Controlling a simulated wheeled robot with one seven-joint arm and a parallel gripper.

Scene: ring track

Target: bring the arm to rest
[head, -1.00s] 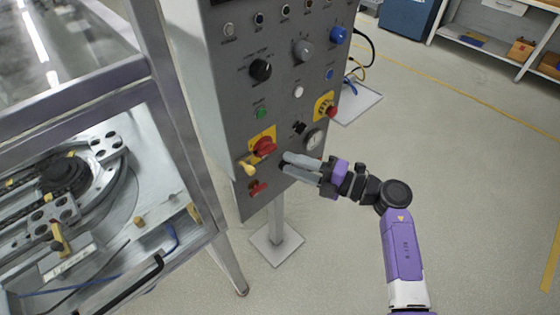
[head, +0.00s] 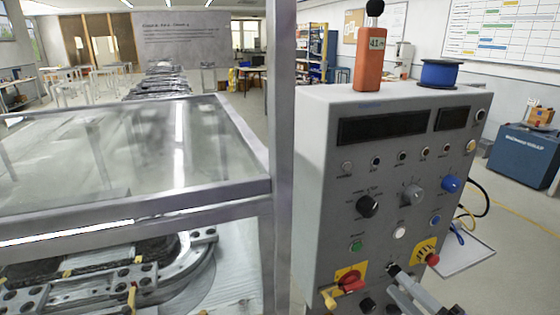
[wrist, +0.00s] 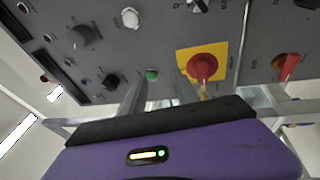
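Whether the fingertips touch the panel I cannot tell. The rest of my arm is out of the head view.
A metal-framed enclosure (head: 282,150) with glass panes and a track (head: 200,255) stands left of the panel. An orange handheld unit (head: 369,60) and a blue spool (head: 438,73) sit on the panel's top. A blue cabinet (head: 525,155) stands at the right; floor lies between.

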